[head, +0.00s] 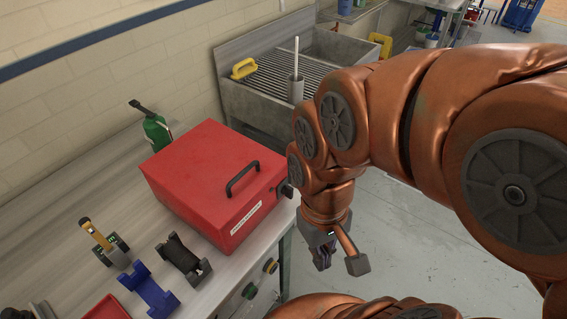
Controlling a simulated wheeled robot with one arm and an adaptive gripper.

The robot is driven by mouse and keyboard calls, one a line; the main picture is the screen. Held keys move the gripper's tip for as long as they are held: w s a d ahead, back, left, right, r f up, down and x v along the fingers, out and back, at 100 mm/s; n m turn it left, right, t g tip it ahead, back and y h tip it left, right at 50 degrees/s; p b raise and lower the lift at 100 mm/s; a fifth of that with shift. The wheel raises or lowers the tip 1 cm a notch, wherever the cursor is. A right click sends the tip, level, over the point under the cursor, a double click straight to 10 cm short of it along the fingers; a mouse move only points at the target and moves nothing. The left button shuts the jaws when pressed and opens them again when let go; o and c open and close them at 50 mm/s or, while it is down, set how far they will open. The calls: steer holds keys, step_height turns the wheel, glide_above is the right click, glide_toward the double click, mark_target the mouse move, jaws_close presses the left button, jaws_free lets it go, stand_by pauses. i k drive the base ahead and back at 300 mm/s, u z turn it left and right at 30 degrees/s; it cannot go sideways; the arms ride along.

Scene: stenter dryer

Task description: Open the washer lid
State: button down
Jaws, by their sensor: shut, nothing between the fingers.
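The washer appears to be the red box (190,190) on the workbench at left of centre. Its lid (215,150) lies flat and closed on top. A black handle (242,178) stands on the box, above a white label on the front. A small dark part shows at the box's right edge. My gripper (323,262) points down to the right of the box, past the bench edge and over the floor. It is shut and empty, apart from the box and handle.
A green bottle (153,130) stands behind the box. A blue holder (149,290), a dark holder (184,259) and a yellow-handled tool (97,234) are in front. A metal sink (270,85) with a yellow brush is behind. Open floor (415,225) lies to the right.

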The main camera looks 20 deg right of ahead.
mark_target(215, 170)
steer(key=z, duration=0.15)
steer(key=k, duration=1.4)
steer(key=u, duration=1.6)
steer(key=i, duration=0.5)
steer(key=u, duration=0.05)
